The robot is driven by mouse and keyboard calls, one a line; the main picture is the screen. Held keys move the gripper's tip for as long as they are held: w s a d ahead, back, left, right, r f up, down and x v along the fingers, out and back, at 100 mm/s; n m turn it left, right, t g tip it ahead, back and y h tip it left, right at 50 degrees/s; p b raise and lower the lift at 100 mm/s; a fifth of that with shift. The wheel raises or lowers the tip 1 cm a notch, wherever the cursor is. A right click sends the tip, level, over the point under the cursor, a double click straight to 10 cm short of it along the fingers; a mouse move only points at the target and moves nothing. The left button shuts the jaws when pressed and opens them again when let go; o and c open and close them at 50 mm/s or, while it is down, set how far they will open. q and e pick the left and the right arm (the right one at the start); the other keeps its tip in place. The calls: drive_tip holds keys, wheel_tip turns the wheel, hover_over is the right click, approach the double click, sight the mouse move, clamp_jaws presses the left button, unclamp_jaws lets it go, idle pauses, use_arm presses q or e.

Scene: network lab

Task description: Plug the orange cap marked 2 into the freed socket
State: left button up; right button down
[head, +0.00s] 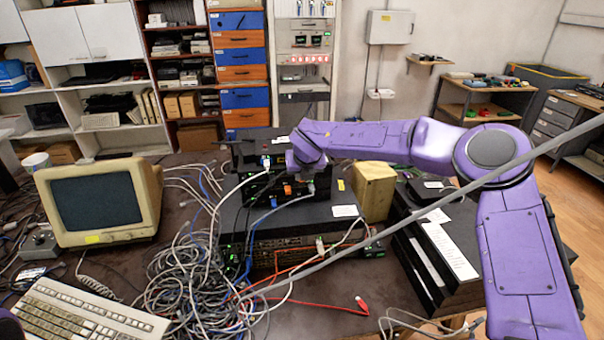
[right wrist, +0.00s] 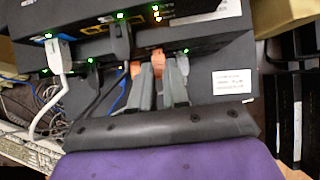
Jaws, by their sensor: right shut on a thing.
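My right gripper (right wrist: 160,66) is in front of the black network devices in the right wrist view, with its two grey fingers close together. It is shut on a small orange piece (right wrist: 158,62), mostly hidden between the fingertips; no number is readable. An orange piece also shows on the device front in the head view (head: 287,190). I cannot tell which socket is the freed one. My left gripper is out of view.
A white plug with its cable (right wrist: 54,58) sits left of the gripper. A tangle of cables (head: 195,275) lies in front of the stack. A beige monitor (head: 150,200) and a keyboard (head: 85,315) stand left; a beige box (head: 373,190) stands right.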

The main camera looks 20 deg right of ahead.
drive_tip(key=shift+w, duration=0.25)
drive_tip(key=c, duration=1)
unclamp_jaws()
drive_tip(key=shift+d, duration=0.1)
drive_tip(key=shift+c, duration=0.2)
drive_tip(key=b+v, duration=0.2)
drive_tip(key=v, duration=0.8)
drive_tip(key=shift+r+b, duration=0.2)
drive_tip(key=shift+b, duration=0.2)
